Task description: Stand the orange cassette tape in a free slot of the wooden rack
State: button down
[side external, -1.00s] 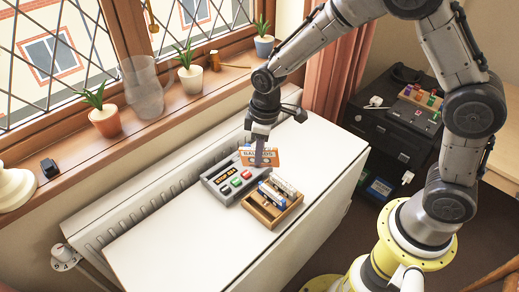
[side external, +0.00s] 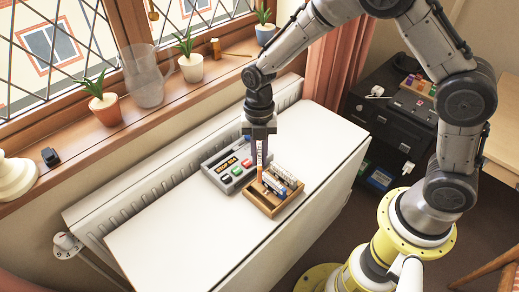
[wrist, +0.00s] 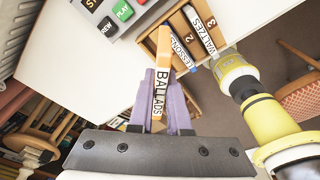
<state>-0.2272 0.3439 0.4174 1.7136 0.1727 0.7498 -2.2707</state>
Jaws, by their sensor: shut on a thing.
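My gripper (side external: 259,160) points down over the left part of the wooden rack (side external: 262,206). It is shut on the orange cassette tape (side external: 260,174), seen nearly edge-on. In the wrist view the orange tape (wrist: 162,60) stands between the purple fingers (wrist: 160,112), its white label reading BALLADS. The orange tape lines up left of LESSONS. I cannot tell whether its lower edge is inside a slot.
A grey cassette player (side external: 228,170) with coloured buttons sits just left of the rack, close to my fingers. The white tabletop (side external: 180,235) is clear at the front left. A radiator and a windowsill with plants (side external: 191,64) run behind.

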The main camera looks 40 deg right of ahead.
aim_at(260, 176)
jog(key=n, duration=0.2)
jog(key=f+n, duration=0.1)
jog(key=n, duration=0.1)
jog(key=shift+s+a+h, duration=0.3)
jog(key=shift+a, duration=0.05)
jog(key=n, duration=0.2)
jog(key=f+n, duration=0.1)
jog(key=shift+s+a+n+g, duration=0.3)
jog(key=shift+s+g, duration=0.05)
jog(key=shift+g, duration=0.05)
jog(key=shift+s+a+f+n+g+h, duration=0.3)
jog(key=shift+s+a+f+n+g, duration=0.15)
jog(key=shift+s+f+n, duration=0.35)
jog(key=shift+m, duration=0.3)
jog(key=shift+w+f, duration=0.2)
jog(key=shift+f, duration=1.8)
jog(key=shift+f, duration=1.45)
jog(key=c, duration=0.8)
grip_release()
jog(key=shift+s, duration=0.1)
jog(key=shift+o, duration=0.2)
jog(key=shift+f, duration=0.1)
jog(key=shift+o, duration=0.5)
